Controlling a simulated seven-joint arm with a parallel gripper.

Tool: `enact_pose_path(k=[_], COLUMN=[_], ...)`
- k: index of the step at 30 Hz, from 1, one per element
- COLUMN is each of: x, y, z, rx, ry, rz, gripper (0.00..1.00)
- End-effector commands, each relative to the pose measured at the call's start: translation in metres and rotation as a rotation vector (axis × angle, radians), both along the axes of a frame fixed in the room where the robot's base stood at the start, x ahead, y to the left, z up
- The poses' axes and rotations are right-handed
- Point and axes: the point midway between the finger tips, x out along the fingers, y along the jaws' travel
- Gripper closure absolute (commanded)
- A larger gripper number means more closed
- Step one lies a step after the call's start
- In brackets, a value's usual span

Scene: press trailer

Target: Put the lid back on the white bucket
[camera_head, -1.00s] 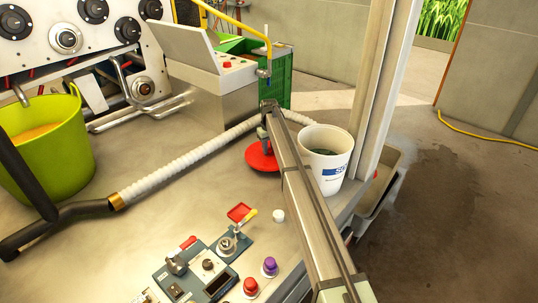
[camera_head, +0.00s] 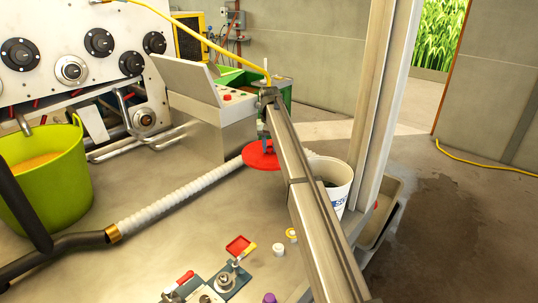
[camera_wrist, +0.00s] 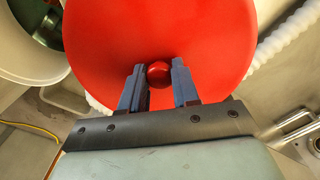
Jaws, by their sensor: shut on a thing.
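The round red lid (camera_head: 262,156) hangs level from my gripper (camera_head: 264,138), left of the white bucket and above the white hose in the head view. My gripper (camera_wrist: 159,76) is shut on the lid's red knob (camera_wrist: 159,73), with the broad red disc (camera_wrist: 220,35) filling the middle of the wrist view. The white bucket (camera_head: 341,198) stands uncovered at the right, partly hidden by my arm. Its pale rim also shows at the upper left of the wrist view (camera_wrist: 20,62), with dark contents inside.
A metal post (camera_head: 383,110) rises just right of the bucket. A ribbed white hose (camera_head: 180,195) crosses the table. A control box (camera_head: 218,115) and green crate (camera_head: 283,100) stand behind the lid. A lime tub (camera_head: 45,190) is at left, small switches and knobs in front.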

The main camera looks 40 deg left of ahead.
Motion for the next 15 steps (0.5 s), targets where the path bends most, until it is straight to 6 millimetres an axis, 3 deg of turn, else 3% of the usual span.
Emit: enact_pose_path(k=[2, 8, 15], x=[-0.003, 0.014, 0.038], y=[-0.006, -0.037, -0.087], z=[0.011, 0.013, 0.02], rx=[0.001, 0.0, 0.001], ry=[-0.001, 0.0, -0.001], rz=[-0.024, 0.037, 0.134], gripper=[1.0, 1.0, 1.0])
